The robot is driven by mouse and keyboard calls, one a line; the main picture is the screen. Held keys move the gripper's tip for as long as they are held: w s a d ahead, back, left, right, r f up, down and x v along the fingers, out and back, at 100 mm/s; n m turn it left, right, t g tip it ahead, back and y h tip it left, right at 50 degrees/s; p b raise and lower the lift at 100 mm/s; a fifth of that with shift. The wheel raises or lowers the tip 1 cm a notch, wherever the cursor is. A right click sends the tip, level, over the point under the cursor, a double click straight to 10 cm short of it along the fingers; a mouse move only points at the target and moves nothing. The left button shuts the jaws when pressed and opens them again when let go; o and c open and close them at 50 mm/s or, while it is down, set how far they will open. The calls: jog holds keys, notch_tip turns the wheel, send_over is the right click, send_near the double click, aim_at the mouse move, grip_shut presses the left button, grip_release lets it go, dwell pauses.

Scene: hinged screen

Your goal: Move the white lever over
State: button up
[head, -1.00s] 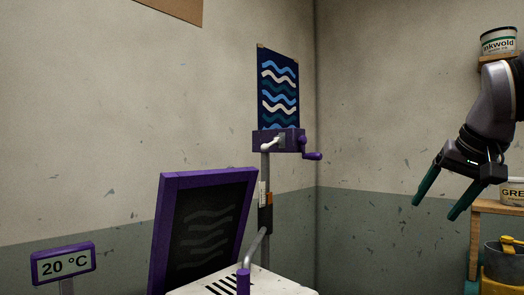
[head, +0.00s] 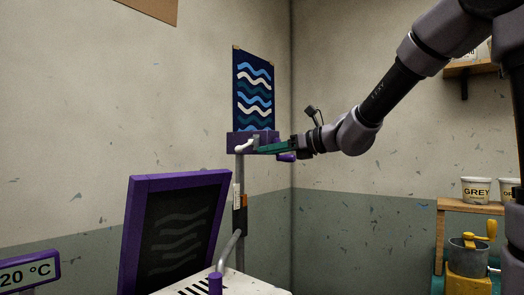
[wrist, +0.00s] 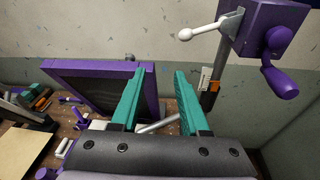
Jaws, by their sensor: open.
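The white lever (head: 244,147) has a round knob and sticks out to the left from the front of a purple box (head: 238,137) on a grey post. It also shows in the wrist view (wrist: 200,32), above and to the right of my fingers, with its metal bracket on the box. My gripper (head: 262,149) has green fingers and reaches in from the right, overlapping the box's right part in the head view. In the wrist view the fingers (wrist: 157,75) are spread apart with nothing between them. The lever is apart from them there.
A purple crank handle (wrist: 281,78) sits on the box beside the lever. A purple-framed hinged screen (head: 175,235) stands tilted up to the left. A temperature sign (head: 28,270) is at the far left. Tubs and a shelf (head: 470,206) stand at the right.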

aim_at(242, 149)
jog(key=w+a+m, duration=0.2)
jog(key=w+a, duration=0.1)
jog(key=w+a+m+t, duration=0.1)
jog(key=w+a+m, duration=0.1)
jog(key=w+a, duration=0.1)
jog(key=w+a+m+t, duration=0.1)
jog(key=w+a+m, duration=0.2)
jog(key=w, duration=0.1)
jog(key=shift+w+a+r+y, duration=0.1)
jog(key=shift+w+a+y, duration=0.05)
jog(key=shift+w+y, duration=0.15)
jog(key=shift+w+a+t, duration=0.15)
jog(key=shift+a+t, duration=0.1)
jog(key=shift+t, duration=0.05)
jog(key=shift+c, duration=0.9)
jog(key=c, duration=0.5)
